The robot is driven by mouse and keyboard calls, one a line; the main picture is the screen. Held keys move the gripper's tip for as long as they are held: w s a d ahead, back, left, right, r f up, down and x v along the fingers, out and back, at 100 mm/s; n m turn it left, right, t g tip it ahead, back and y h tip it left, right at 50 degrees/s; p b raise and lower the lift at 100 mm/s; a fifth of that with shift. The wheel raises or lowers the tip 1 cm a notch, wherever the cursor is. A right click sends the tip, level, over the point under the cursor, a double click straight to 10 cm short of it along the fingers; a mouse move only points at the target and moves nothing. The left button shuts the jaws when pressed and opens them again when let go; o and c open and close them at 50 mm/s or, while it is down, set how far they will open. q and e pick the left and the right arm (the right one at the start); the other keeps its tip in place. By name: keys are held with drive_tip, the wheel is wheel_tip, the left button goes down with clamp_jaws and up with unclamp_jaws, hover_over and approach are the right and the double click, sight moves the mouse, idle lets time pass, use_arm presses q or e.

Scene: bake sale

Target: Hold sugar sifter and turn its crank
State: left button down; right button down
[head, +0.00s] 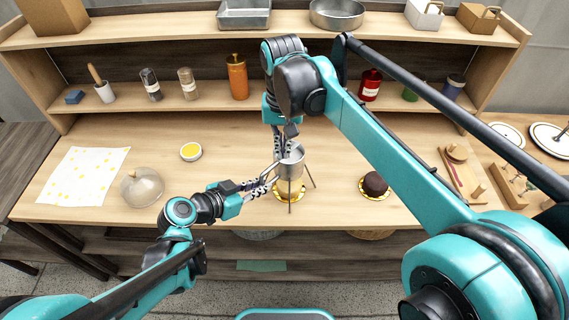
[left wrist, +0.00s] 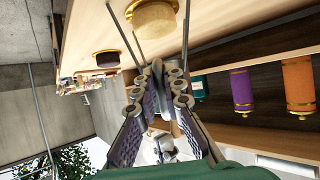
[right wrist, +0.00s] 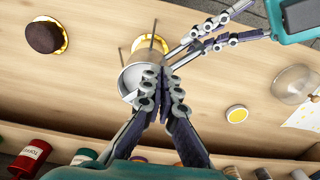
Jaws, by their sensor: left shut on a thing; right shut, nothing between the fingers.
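The sugar sifter (head: 292,168) is a grey metal cup in a thin-legged stand above a small pale cake on a gold board (head: 278,194). My left gripper (head: 271,178) reaches in from the left and is shut at the sifter's side; the exact part it grips is hidden. My right gripper (head: 283,152) points down at the cup's rim from above, its fingers together and empty. In the right wrist view its fingertips (right wrist: 163,82) overlap the rim of the sifter (right wrist: 136,77), and the left gripper (right wrist: 185,48) is close by. The crank cannot be made out.
A chocolate cake (head: 374,185) stands to the right. A glass dome (head: 142,187), a yellow-filled bowl (head: 190,151) and a spotted sheet (head: 84,175) lie to the left. Shelves with an orange canister (head: 237,77) and jars run behind. The counter between the bowl and sifter is clear.

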drive_tip(key=shift+w+a, duration=0.1)
drive_tip(key=shift+w, duration=0.1)
drive_tip(key=shift+s+d, duration=0.2)
drive_tip(key=shift+d, duration=0.05)
idle(0.4)
wheel_tip(320, 180, up, 4)
drive_tip(key=shift+f, duration=0.25)
idle(0.4)
drive_tip(key=w+a, duration=0.3)
drive_tip(key=w, duration=0.1)
drive_tip(key=shift+w+a, duration=0.35)
drive_tip(key=shift+w, duration=0.05)
